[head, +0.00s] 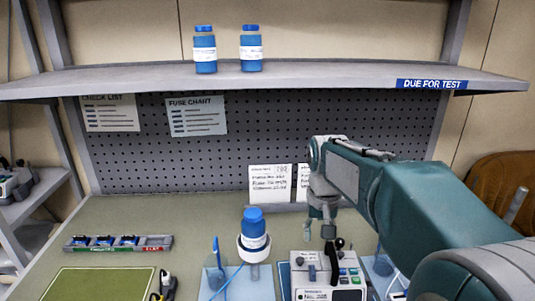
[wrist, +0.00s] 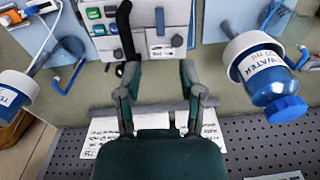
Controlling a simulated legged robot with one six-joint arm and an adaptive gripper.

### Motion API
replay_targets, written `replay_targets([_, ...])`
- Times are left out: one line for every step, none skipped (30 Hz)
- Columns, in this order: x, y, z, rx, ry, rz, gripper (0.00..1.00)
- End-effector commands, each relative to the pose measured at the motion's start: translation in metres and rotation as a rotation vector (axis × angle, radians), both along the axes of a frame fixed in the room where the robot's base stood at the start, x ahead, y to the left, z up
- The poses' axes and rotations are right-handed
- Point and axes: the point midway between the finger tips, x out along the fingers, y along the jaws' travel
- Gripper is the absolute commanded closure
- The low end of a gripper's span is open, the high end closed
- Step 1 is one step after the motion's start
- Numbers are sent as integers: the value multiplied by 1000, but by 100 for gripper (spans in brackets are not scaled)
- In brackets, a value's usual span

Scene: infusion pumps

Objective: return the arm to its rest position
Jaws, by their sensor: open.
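My arm reaches in from the right in the head view, over the bench. My gripper (head: 321,226) hangs down above a white infusion pump (head: 330,294) with a black lever at its top. In the wrist view, my gripper (wrist: 160,97) is open, with its two fingers apart and nothing held between them. The pump (wrist: 150,38), with its black handle and green buttons, lies beyond the fingers. A blue bottle labelled WATER (wrist: 275,90) stands in a white ring to one side; it also shows in the head view (head: 254,228), left of my gripper.
A shelf (head: 300,82) with two blue bottles (head: 228,49) runs across the back. Papers (head: 270,182) stand by the pegboard (head: 200,160). A fuse tray (head: 117,243) and green mat (head: 98,285) lie at left. A second ringed bottle (wrist: 15,90) shows in the wrist view.

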Motion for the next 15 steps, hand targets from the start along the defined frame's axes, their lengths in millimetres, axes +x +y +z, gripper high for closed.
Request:
replay_targets([-12,0,7,0,-28,4,50])
replay_targets([-20,0,10,0,-44,8,50])
replay_targets([-31,0,14,-1,-68,13,50])
replay_targets([-39,0,16,0,-84,17,50])
replay_targets([-47,-1,19,-1,-102,21,50])
replay_targets([-57,-1,21,-2,-126,27,50])
replay_targets([-65,-1,22,-3,-144,31,50])
replay_targets([-73,-1,23,-3,-161,35,50])
replay_targets([-84,-1,24,-4,-183,39,50])
replay_targets([-92,-1,24,-4,-200,43,50])
replay_targets([-99,-1,25,-5,-218,48,50])
replay_targets([-110,-1,24,-7,-240,53,50])
replay_targets([-118,-1,23,-8,-257,57,50])
replay_targets([-125,-1,22,-10,-275,61,50])
replay_targets([-135,-1,21,-11,-298,66,50])
